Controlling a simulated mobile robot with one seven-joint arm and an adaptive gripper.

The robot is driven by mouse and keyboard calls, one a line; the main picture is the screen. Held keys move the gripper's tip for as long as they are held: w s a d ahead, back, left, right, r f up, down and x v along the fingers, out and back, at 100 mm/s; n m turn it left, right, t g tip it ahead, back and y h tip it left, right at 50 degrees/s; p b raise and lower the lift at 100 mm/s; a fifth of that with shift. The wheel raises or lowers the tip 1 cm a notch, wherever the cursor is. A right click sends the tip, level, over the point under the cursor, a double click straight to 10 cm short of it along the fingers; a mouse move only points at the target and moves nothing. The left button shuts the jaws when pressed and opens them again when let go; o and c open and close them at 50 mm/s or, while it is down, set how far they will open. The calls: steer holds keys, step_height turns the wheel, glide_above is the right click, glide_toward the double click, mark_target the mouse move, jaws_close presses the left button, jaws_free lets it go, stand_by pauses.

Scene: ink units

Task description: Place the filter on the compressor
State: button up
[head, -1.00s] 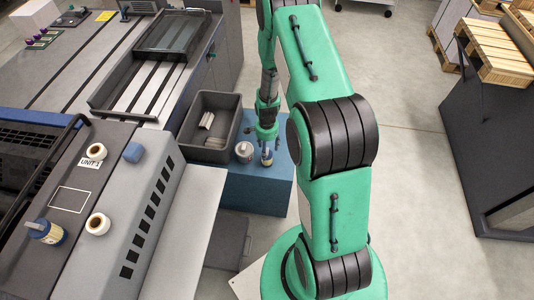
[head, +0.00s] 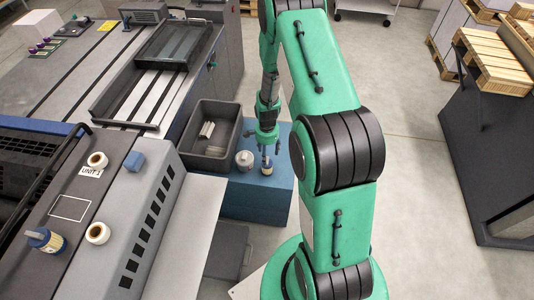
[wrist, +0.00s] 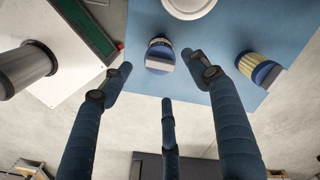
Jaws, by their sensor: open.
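A filter (head: 267,168), a short pleated yellow cylinder with blue ends, stands on the blue box (head: 255,203) in the head view. My gripper (head: 265,150) is open above it with its fingers pointing down. In the wrist view, one filter (wrist: 160,56) is seen from its top, with a grey grip, just beyond and between my spread fingertips, apparently untouched. A second filter (wrist: 262,71) shows to the right. Another similar filter (head: 46,239) is on the grey press unit at left. No label marks the compressor; I cannot tell whether the blue box is it.
A pale round pot (head: 244,159) stands close left of the filter. A dark bin (head: 211,150) holding light pieces is behind it. The grey press unit (head: 150,215) carries white spools and a blue block (head: 134,161).

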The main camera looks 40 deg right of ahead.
steer(key=s+a+r+n+t, duration=0.15)
steer(key=a+r, duration=0.25)
steer(key=r, duration=0.8)
steer(key=a+r+n, duration=0.3)
steer(key=a+r, duration=0.1)
steer(key=r, duration=0.8)
steer(key=a+r+n+t, duration=0.1)
steer(key=a+r+n, duration=0.25)
steer(key=r, duration=0.95)
steer(key=s+a+r+n+t, duration=0.1)
steer(key=s+a+r+n, duration=0.3)
steer(key=s+r, duration=0.5)
steer(key=s+a+r+n+t, duration=0.2)
steer(key=s+a+r+n, duration=0.2)
steer(key=s+a+r, duration=0.4)
steer(key=s+r, duration=0.1)
steer(key=s, duration=0.6)
steer(key=shift+s+a+r, duration=0.25)
steer(key=shift+f+b, duration=0.95)
steer(key=shift+b, duration=0.05)
